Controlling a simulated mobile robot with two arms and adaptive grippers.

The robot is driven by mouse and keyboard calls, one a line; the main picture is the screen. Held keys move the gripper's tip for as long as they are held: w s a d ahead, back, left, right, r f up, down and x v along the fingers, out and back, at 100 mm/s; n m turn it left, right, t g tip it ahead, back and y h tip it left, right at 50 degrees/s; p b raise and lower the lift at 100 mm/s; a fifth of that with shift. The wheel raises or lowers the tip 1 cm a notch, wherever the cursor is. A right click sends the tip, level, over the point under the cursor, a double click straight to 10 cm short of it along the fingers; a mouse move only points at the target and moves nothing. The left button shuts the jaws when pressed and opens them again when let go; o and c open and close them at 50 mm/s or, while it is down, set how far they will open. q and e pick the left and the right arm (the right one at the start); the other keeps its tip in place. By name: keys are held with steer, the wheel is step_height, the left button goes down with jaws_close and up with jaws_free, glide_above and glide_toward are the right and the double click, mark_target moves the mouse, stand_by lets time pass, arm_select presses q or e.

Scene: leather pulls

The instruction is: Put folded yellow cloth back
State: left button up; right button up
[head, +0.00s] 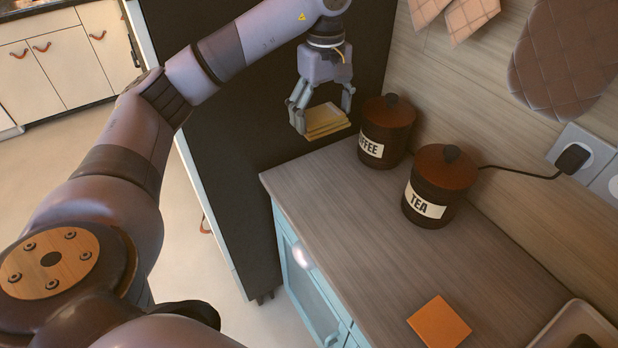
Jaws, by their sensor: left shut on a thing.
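The folded yellow cloth (326,121) is a small, flat stack in the upper middle of the head view. My left gripper (322,116) is shut on it from above, one finger on each side. The cloth is beside the coffee canister, in front of a tall dark panel, near the far end of the counter (330,185). Whether it touches the counter I cannot tell for sure; it looks held above it. My right gripper is not in view.
The brown coffee canister (386,128) and tea canister (437,185) stand along the wall. An orange square (439,321) lies at the counter's front. A tray (575,328) is at lower right. A plugged-in cord (520,172) runs behind the tea canister. The counter's middle is clear.

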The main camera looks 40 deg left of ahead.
arm_select(q)
step_height(320, 180, down, 7)
steer(key=b, duration=0.1)
glide_above(320, 190)
step_height(320, 190, down, 8)
steer(key=shift+f, duration=0.55)
step_height(320, 190, down, 3)
steer(key=shift+f+p, duration=0.1)
steer(key=shift+p, duration=0.35)
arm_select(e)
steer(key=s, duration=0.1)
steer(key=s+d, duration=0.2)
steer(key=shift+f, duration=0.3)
arm_select(q)
steer(key=shift+f, duration=0.2)
steer(key=o, duration=1)
steer(key=shift+o, duration=0.2)
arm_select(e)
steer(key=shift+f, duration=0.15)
